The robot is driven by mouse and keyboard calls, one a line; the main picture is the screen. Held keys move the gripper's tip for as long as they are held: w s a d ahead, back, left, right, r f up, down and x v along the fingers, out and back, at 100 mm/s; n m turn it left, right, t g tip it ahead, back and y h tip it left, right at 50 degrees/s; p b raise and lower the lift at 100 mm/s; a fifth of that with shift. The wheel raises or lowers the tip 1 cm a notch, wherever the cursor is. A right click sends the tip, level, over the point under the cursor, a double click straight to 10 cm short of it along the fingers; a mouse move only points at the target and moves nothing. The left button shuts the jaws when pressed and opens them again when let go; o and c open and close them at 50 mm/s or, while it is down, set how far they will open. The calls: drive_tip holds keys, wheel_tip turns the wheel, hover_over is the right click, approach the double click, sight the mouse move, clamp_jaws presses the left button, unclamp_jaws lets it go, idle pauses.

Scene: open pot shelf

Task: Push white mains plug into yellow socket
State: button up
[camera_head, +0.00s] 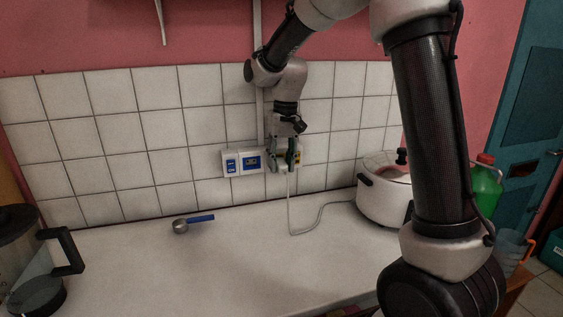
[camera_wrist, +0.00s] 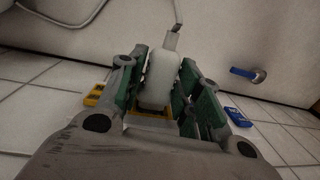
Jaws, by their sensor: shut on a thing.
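My gripper (camera_wrist: 164,98) is shut on the white mains plug (camera_wrist: 161,78), with its green finger pads on either side of the plug. The plug's grey cord leaves from its back end. The plug's front faces the yellow socket (camera_wrist: 95,95), which shows beside and under the fingers. I cannot tell whether the pins are in or a gap is left.
Blue-marked wall units (camera_head: 232,164) sit left of my gripper. The cord (camera_head: 290,210) hangs to the counter and runs to a white cooker (camera_head: 375,200) at right. A blue-handled scoop (camera_head: 200,218) lies on the counter. A jug (camera_head: 62,250) stands at left. The middle counter is clear.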

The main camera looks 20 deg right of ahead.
drive_tip(key=shift+w, duration=0.65)
drive_tip(key=o, duration=1.3)
drive_tip(key=shift+c, duration=0.2)
drive_tip(key=shift+o, duration=1.7)
drive_tip(key=shift+r, duration=0.1)
drive_tip(key=shift+o, duration=0.2)
drive_tip(key=shift+d+r, duration=0.1)
drive_tip(key=shift+r, duration=0.3)
drive_tip(key=shift+o, duration=1.2)
drive_tip(key=shift+r, duration=0.45)
drive_tip(key=shift+w+d+r, duration=0.1)
drive_tip(key=shift+d+r, duration=0.05)
drive_tip(key=shift+r, duration=1.25)
drive_tip(key=shift+d+r, duration=0.1)
drive_tip(key=shift+r, duration=1.3)
